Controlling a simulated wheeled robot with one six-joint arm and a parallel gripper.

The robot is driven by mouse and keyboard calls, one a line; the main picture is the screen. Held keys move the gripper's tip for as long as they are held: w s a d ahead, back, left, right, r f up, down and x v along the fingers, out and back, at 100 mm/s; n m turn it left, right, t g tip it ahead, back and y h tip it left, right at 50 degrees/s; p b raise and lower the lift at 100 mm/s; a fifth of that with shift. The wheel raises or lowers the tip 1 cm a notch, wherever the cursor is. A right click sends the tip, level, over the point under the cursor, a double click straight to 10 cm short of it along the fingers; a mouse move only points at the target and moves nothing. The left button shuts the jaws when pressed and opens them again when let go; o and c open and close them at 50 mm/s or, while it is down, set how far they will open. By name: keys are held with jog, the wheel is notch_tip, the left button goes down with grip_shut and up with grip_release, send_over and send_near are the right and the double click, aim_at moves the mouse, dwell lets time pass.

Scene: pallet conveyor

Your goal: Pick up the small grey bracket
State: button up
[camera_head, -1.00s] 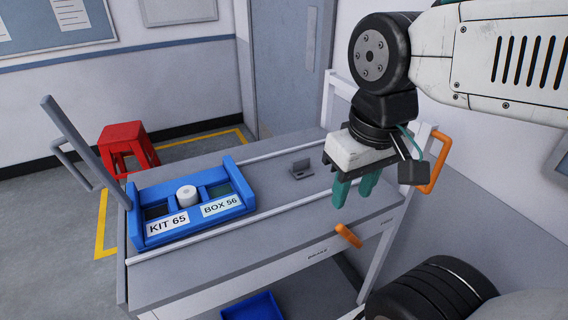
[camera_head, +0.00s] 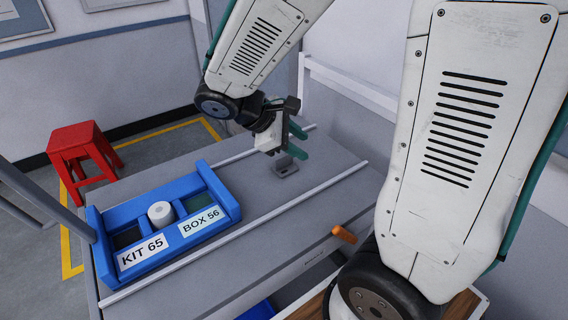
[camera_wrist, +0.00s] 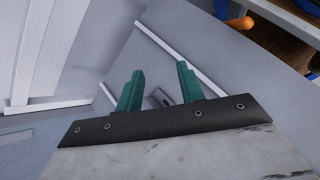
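The small grey bracket (camera_head: 284,168) stands on the grey cart top, to the right of the blue tray. In the wrist view the bracket (camera_wrist: 162,98) shows partly between the two green fingers, its near part hidden behind the gripper's dark plate. My gripper (camera_head: 299,143) is just beside and above the bracket in the head view, its green fingers pointing to the right. In the wrist view my gripper (camera_wrist: 158,85) has its fingers well apart, with nothing held. I cannot tell whether a finger touches the bracket.
The blue tray (camera_head: 165,252), labelled KIT 65 and BOX 56, holds a white roll (camera_head: 160,214) in its middle. Pale rails (camera_head: 240,230) run along the cart top (camera_head: 262,208). An orange handle (camera_head: 344,233) sticks out at the front. A red stool (camera_head: 82,150) stands behind left.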

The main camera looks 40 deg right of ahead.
aim_at(289, 163)
jog(key=w+f+n+t+h, duration=0.1)
jog(key=w+f+n, duration=0.2)
jog(key=w+a+f+n+t+h, duration=0.1)
jog(key=w+f+n+h, duration=0.1)
jog(key=w+f+n, duration=0.1)
jog(key=w+f+n+h, duration=0.1)
jog(key=w+f+n, duration=0.1)
jog(key=w+f, duration=0.2)
jog(key=shift+a+f+n+t+h, duration=0.2)
jog(key=shift+f+n+t+h, duration=0.2)
jog(key=shift+s+a, duration=0.15)
jog(key=shift+a, duration=0.2)
jog(key=x, duration=0.7)
jog(key=shift+d+r, duration=0.25)
jog(key=shift+d, duration=0.1)
grip_shut()
